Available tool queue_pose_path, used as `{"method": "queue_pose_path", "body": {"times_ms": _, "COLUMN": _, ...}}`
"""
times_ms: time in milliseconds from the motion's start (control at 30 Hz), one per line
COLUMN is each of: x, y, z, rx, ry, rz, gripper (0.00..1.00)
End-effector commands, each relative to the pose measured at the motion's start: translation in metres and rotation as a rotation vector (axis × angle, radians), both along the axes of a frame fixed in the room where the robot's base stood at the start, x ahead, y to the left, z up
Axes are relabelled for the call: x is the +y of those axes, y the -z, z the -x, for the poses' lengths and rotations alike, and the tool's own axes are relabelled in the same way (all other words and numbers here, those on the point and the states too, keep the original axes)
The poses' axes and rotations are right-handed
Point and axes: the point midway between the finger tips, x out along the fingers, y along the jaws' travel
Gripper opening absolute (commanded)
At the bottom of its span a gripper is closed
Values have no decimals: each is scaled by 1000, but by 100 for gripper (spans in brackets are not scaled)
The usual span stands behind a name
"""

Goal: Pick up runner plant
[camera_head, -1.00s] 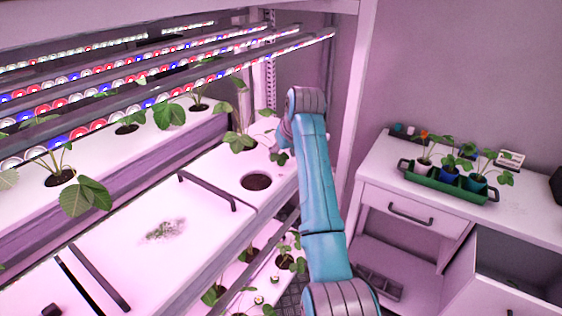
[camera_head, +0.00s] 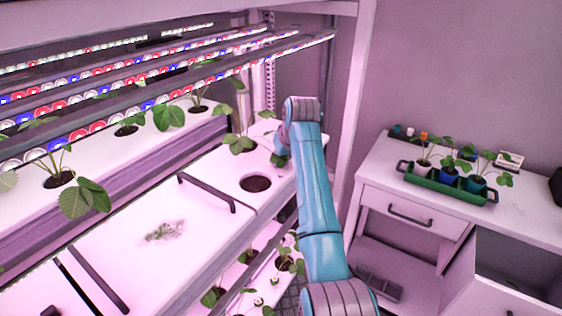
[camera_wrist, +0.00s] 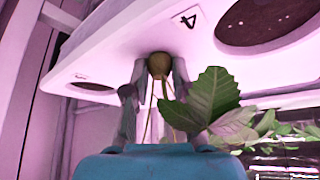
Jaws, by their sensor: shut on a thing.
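In the wrist view my gripper (camera_wrist: 158,80) is shut on the runner plant, with a finger on each side of thin stems below a small brownish round plug (camera_wrist: 159,65). A large green leaf (camera_wrist: 205,100) hangs to the right of the fingers. The plug is close to a white panel (camera_wrist: 110,50) marked 4; I cannot tell whether it touches. In the head view my gripper is hidden behind the arm at the rack's right end, where a leaf (camera_head: 279,160) shows beside it.
Potted plants stand along the rack under lamp bars (camera_head: 180,65). A rack post (camera_head: 345,110) is close on the right. A green tray (camera_head: 440,188) of plants sits on the cabinet.

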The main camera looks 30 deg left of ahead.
Motion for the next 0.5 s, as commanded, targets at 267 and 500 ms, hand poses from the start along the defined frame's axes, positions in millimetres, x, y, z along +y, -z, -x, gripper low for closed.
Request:
{"method": "queue_pose_path", "body": {"times_ms": 267, "x": 0, "y": -33, "z": -1, "rx": -4, "ry": 0, "rz": -2, "gripper": 14}}
{"method": "queue_pose_path", "body": {"times_ms": 500, "x": 0, "y": -76, "z": 0, "rx": -2, "ry": 0, "rz": -1, "gripper": 14}}
